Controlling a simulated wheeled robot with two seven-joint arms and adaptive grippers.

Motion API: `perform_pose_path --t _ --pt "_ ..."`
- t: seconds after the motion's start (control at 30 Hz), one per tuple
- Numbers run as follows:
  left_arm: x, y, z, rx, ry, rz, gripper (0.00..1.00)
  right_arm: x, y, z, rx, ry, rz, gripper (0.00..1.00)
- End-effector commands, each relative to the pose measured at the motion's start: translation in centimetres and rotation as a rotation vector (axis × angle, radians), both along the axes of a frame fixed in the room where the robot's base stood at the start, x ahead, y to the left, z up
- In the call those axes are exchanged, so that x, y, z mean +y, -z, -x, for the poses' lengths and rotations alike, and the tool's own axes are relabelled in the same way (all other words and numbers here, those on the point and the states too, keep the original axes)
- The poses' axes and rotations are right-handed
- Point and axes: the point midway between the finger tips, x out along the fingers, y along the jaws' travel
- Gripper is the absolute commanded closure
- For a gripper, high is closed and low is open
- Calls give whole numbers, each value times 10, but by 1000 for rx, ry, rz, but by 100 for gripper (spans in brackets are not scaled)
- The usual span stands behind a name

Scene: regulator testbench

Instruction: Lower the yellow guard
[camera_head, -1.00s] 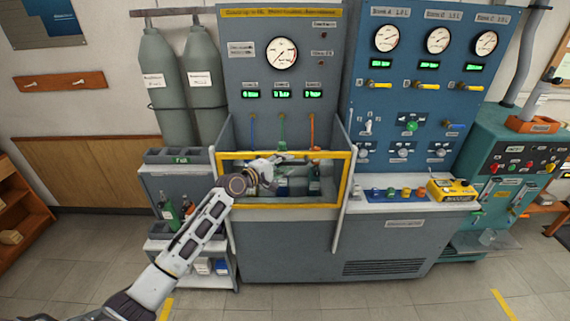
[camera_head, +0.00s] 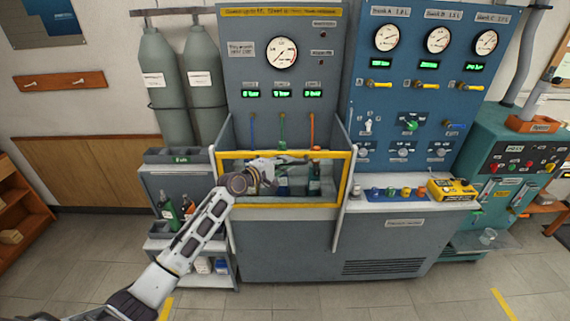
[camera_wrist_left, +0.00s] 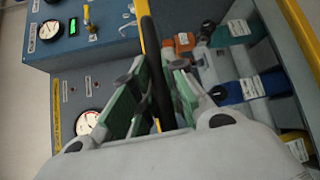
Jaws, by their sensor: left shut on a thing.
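The yellow guard (camera_head: 226,155) is a rectangular yellow-edged frame across the front of the middle bench's recessed bay. Its top bar is level, well above the bay's lower edge. My left gripper (camera_head: 288,159) is at the middle of this top bar. In the left wrist view its green-padded fingers (camera_wrist_left: 160,88) are shut around a dark bar (camera_wrist_left: 150,45) that runs along the guard's edge. The exact contact is partly hidden by the fingers. My right gripper is in neither view.
Bottles (camera_head: 314,181) stand in the bay behind the guard, below coloured hoses. Light posts (camera_head: 339,222) flank the bay. A bottle cart (camera_head: 162,181) stands at left, and a yellow device (camera_head: 452,189) lies on the ledge at right.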

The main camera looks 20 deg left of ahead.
Motion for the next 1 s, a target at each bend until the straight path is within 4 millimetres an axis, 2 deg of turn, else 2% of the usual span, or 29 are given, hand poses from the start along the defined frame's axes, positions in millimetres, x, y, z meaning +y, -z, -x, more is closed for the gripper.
perform_pose_path --t 0.37,1.0 --pt "0 13 0 4 0 -1 100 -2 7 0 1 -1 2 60" --pt "-1 79 0 4 1 -1 100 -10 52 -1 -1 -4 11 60"
